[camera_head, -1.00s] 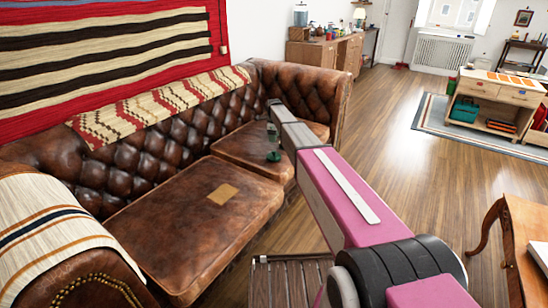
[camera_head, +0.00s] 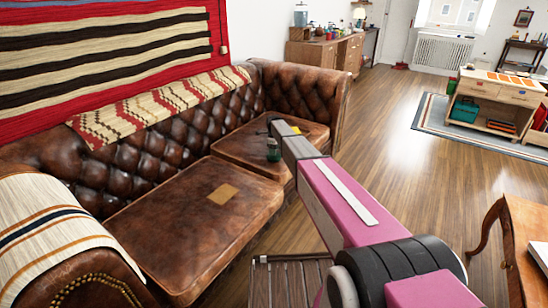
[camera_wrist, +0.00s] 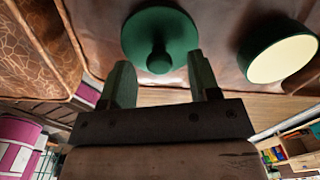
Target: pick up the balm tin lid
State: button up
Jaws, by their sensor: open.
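The balm tin lid (camera_wrist: 160,25) is a round dark green disc with a small knob, lying on brown leather at the top middle of the wrist view. My gripper (camera_wrist: 161,66) is open, its two fingers apart on either side of the knob's line. Nothing is held, and I cannot tell whether the fingers touch the lid. The green tin (camera_wrist: 280,52), with a cream-coloured face, is to the right of the lid. In the head view my gripper (camera_head: 273,143) is over the far sofa seat, with dark green showing at its end; lid and finger are hard to separate there.
The brown leather sofa (camera_head: 180,240) has a low back and a far armrest near my gripper. A tan patch (camera_head: 222,194) lies on the near seat. A slatted wooden piece (camera_head: 285,280) stands in front of the sofa. A wooden table (camera_head: 520,240) is at right; open floor lies between.

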jog(key=shift+f, duration=0.5)
jog(key=c, duration=1)
jog(key=shift+r, duration=0.15)
notch_tip(320, 180, up, 4)
jog(key=shift+f, duration=0.1)
jog(key=s+a+r, duration=0.7)
jog(key=a, duration=0.2)
jog(key=w+d+f, duration=0.1)
jog(key=w+d, duration=1.5)
jog(key=w, duration=0.3)
jog(key=shift+d, duration=0.2)
